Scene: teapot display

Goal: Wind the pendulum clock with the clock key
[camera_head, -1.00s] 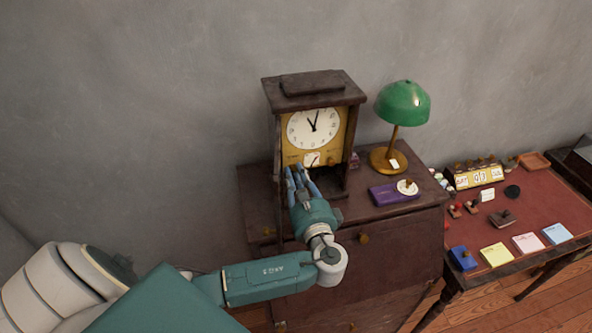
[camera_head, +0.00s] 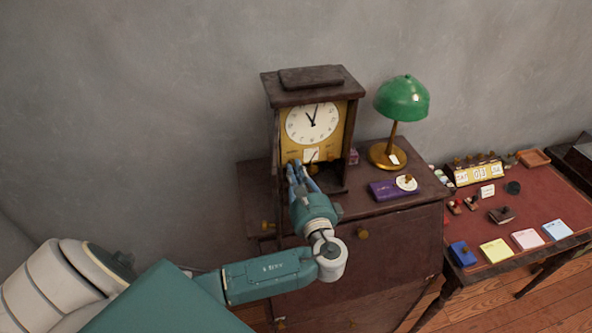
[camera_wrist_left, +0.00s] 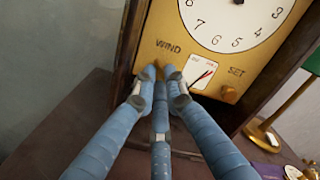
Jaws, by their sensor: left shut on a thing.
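The pendulum clock (camera_head: 313,88), dark wood with a brass face and white dial, stands upright on a dark cabinet. The left wrist view shows its brass face (camera_wrist_left: 205,56) with the words WIND and SET, a small white gauge with a red hand, and a brass knob at SET. My left gripper (camera_head: 294,164) is at the lower left of the face. In the left wrist view its fingertips (camera_wrist_left: 164,77) are shut just below WIND on a small brass piece (camera_wrist_left: 170,72), seemingly the clock key, mostly hidden by the fingers. My right gripper is out of view.
A green lamp (camera_head: 402,98) and a purple box or book (camera_head: 385,192) with a white disc on it stand right of the clock on the cabinet (camera_head: 410,215). A red-topped desk (camera_head: 530,205) with notepads and stamps is farther right.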

